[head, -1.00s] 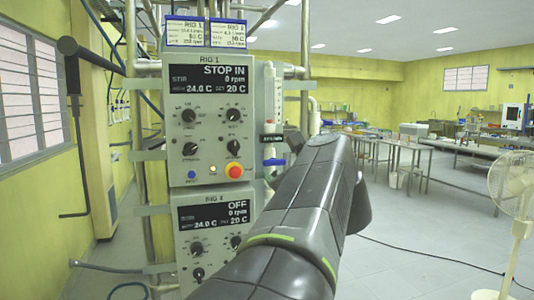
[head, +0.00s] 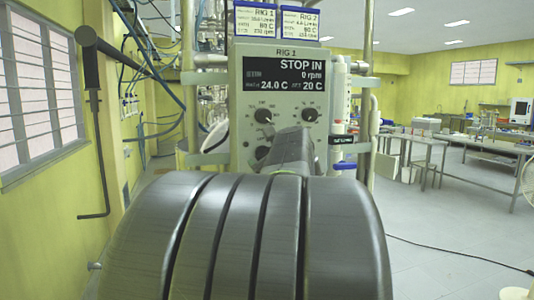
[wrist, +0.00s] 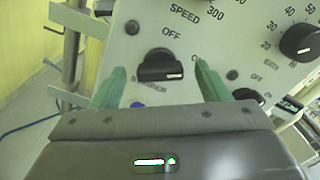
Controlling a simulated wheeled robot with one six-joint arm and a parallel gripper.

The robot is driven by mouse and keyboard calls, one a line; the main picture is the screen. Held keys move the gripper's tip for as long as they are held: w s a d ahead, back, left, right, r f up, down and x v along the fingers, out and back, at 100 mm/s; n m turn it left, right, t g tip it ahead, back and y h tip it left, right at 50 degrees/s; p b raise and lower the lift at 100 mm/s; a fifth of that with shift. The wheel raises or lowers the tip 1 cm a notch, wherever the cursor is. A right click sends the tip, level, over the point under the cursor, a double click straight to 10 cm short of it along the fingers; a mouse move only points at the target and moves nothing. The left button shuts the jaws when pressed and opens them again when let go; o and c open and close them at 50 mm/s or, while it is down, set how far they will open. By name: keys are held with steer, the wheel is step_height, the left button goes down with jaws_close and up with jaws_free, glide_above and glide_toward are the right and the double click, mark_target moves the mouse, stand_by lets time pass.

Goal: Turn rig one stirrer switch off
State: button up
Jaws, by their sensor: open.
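The rig one panel (head: 240,95) fills the middle of the head view; its display (head: 284,75) reads STOP IN, 0 rpm. The stirrer switch (wrist: 160,66) is a black knob with a white mark, set between OFF and ON labels in the wrist view. It also shows at the panel's lower left in the head view (head: 262,153). My gripper (wrist: 159,72) is open, with one green finger on each side of the switch. I cannot tell whether the fingers touch it. My arm hides the gripper in the head view.
Another black knob (wrist: 246,95) is close by the right finger. A yellow wall with a window (head: 35,85) is at left; benches (head: 460,145) stand at right.

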steer(key=shift+w+a, duration=0.25)
steer(key=shift+w, duration=0.45)
steer(key=c, duration=1)
